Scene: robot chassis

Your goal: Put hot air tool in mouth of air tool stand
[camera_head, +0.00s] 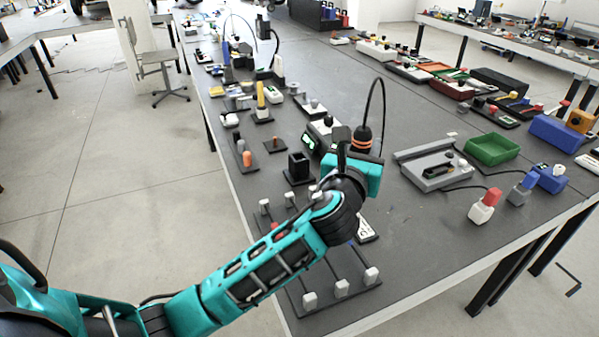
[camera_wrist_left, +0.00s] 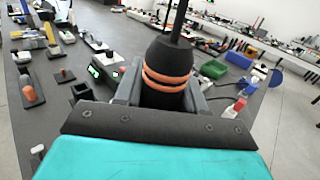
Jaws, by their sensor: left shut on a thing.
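My left gripper (camera_head: 360,158) is shut on the hot air tool (camera_head: 362,138), a dark tool with orange rings and a black cable rising from its top. In the left wrist view the tool (camera_wrist_left: 168,70) is upright between the two grey fingers of the gripper (camera_wrist_left: 165,95). A black square open-topped holder on a flat base (camera_head: 299,166), which looks like the air tool stand, is on the table left of the gripper and apart from it. It also shows at the left in the wrist view (camera_wrist_left: 81,92). The tool's lower end is hidden by the gripper.
A rack with white-tipped posts (camera_head: 341,288) lies below my arm. A grey tray (camera_head: 433,165) and a green bin (camera_head: 491,149) are at the right.

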